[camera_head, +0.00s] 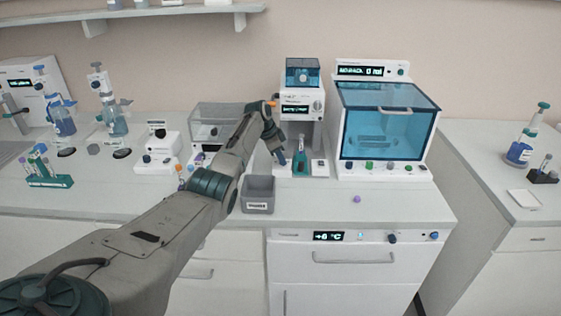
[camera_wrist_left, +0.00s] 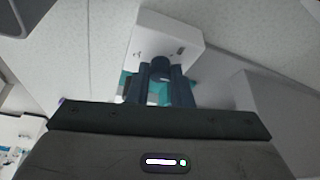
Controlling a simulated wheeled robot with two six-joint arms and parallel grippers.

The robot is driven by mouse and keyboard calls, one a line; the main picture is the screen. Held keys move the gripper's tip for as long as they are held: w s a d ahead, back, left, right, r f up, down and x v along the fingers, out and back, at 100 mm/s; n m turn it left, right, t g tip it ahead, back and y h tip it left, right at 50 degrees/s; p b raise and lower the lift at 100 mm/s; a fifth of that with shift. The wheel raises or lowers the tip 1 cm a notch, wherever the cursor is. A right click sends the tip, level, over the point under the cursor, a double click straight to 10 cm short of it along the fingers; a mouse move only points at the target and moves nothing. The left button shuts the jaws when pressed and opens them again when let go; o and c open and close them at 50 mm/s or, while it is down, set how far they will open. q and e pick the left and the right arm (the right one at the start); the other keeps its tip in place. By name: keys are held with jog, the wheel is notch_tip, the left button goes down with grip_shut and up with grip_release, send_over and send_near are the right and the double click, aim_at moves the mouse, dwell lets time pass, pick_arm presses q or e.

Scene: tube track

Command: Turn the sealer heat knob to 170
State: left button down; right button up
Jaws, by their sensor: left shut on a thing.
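A white upright device (camera_head: 289,112) with a blue window, a small display and a round front knob (camera_head: 317,105) stands at the back middle, apparently the sealer. The display and knob setting are too small to read. My left gripper (camera_head: 282,156) is low in front of its left side, pointing down, below the knob and apart from it. In the left wrist view, its fingers (camera_wrist_left: 161,82) are shut on a dark round thing (camera_wrist_left: 161,66); I cannot tell what it is. A teal holder (camera_head: 300,165) is just right of the gripper. My right gripper is out of view.
A small white block (camera_head: 320,167) sits right of the holder, and a grey bin (camera_head: 258,193) stands in front. A blue-windowed cabinet (camera_head: 388,125) is close on the right. The counter front is mostly clear, apart from a small purple piece (camera_head: 357,199).

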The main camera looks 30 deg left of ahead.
pick_arm(q)
jog(key=shift+r, duration=0.1)
dwell(0.4)
jog(key=c, duration=1.3)
grip_release()
jog(key=b+v, duration=0.2)
jog(key=v, duration=0.8)
jog(key=shift+a+r+b, duration=0.15)
jog(key=shift+r+b, duration=0.2)
jog(key=shift+r, duration=0.1)
